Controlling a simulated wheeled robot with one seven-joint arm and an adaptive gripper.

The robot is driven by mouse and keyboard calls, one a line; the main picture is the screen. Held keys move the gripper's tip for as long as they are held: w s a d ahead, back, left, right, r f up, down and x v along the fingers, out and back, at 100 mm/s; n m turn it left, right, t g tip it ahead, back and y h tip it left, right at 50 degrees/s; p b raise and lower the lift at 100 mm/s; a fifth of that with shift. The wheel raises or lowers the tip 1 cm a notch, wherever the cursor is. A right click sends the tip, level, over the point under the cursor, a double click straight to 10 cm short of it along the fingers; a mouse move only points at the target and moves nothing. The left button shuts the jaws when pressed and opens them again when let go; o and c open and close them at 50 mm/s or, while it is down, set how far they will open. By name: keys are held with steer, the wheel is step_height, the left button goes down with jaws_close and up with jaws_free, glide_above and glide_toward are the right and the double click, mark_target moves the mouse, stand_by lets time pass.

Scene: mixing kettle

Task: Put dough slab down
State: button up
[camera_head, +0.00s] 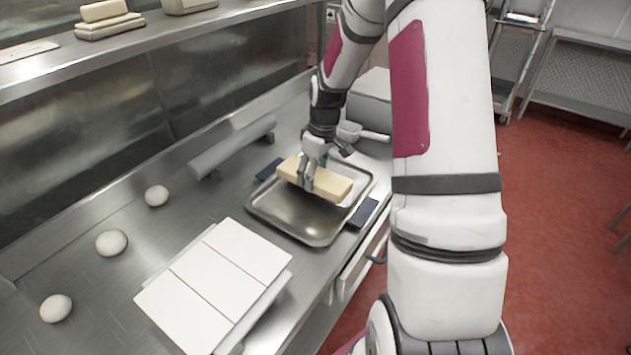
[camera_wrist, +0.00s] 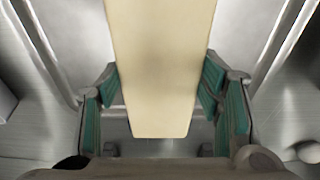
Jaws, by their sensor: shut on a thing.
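The dough slab (camera_head: 322,181) is a pale yellow block. My gripper (camera_head: 308,177) is shut on it, with the fingers across its sides. In the head view the slab is over the metal tray (camera_head: 290,221), at its back part; I cannot tell whether it touches the tray floor. In the wrist view the slab (camera_wrist: 160,70) runs lengthwise between the green finger pads of my gripper (camera_wrist: 160,100). The tray's rims (camera_wrist: 270,50) show on both sides of it. The tray is otherwise empty where it shows.
Dark pads (camera_head: 363,214) lie by the tray. A white tiled block (camera_head: 215,284) stands in front of it. Several round white dough balls (camera_head: 112,242) and a grey roller bar (camera_head: 232,147) lie to the left. A scoop (camera_head: 362,133) is behind. A shelf (camera_head: 150,42) hangs above.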

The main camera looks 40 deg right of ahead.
mark_target(317, 174)
steer(key=shift+w+d+f, duration=0.1)
steer(key=shift+d+f, duration=0.1)
steer(key=shift+f, duration=1.55)
steer(key=shift+f, duration=0.1)
steer(key=o, duration=1.8)
steer(key=shift+f, duration=0.1)
